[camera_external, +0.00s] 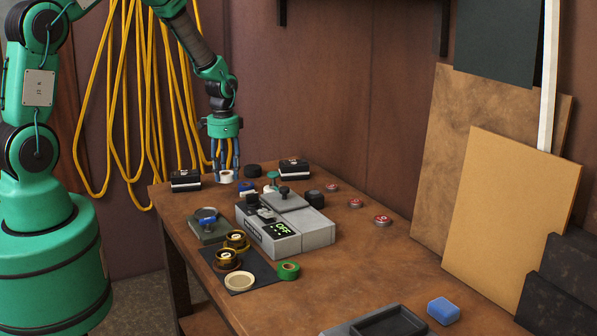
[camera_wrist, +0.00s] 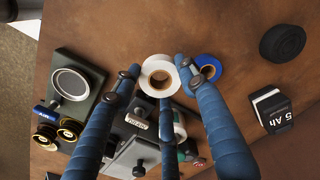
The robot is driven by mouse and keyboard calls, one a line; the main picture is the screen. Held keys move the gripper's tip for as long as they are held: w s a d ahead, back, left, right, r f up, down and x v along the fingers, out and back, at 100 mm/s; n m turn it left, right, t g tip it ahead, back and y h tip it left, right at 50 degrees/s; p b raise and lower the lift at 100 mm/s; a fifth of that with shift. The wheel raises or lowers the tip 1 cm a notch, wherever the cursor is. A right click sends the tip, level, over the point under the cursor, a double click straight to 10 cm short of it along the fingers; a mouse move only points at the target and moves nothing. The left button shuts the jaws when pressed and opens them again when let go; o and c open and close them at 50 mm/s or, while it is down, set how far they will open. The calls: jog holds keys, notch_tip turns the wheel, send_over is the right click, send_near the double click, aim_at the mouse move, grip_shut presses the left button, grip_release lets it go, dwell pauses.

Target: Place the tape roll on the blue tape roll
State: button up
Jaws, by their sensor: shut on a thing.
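The white tape roll (camera_wrist: 160,63) is between my gripper's blue fingertips in the wrist view, hole facing the camera. In the external view the white tape roll (camera_external: 226,177) shows under my gripper (camera_external: 226,170), near the table's far end. My gripper points down and is shut on it. I cannot tell whether the roll touches the table. The blue tape roll (camera_wrist: 216,62) lies flat just right of the white roll in the wrist view, partly hidden by a finger. In the external view the blue tape roll (camera_external: 246,186) is right of my gripper and slightly nearer.
Black battery boxes (camera_external: 186,182) (camera_external: 294,168) stand either side of my gripper. A black roll (camera_wrist: 283,43) lies to the right in the wrist view. A green tape roll (camera_external: 289,270) lies nearer.

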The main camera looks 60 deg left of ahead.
send_over(246, 184)
jog(key=shift+d+f, duration=0.1)
jog(key=shift+f, duration=0.3)
jog(key=shift+f, duration=1.75)
jog(key=shift+f, duration=0.15)
jog(key=o, duration=1.2)
jog(key=shift+c, duration=0.2)
notch_tip(246, 184, up, 12)
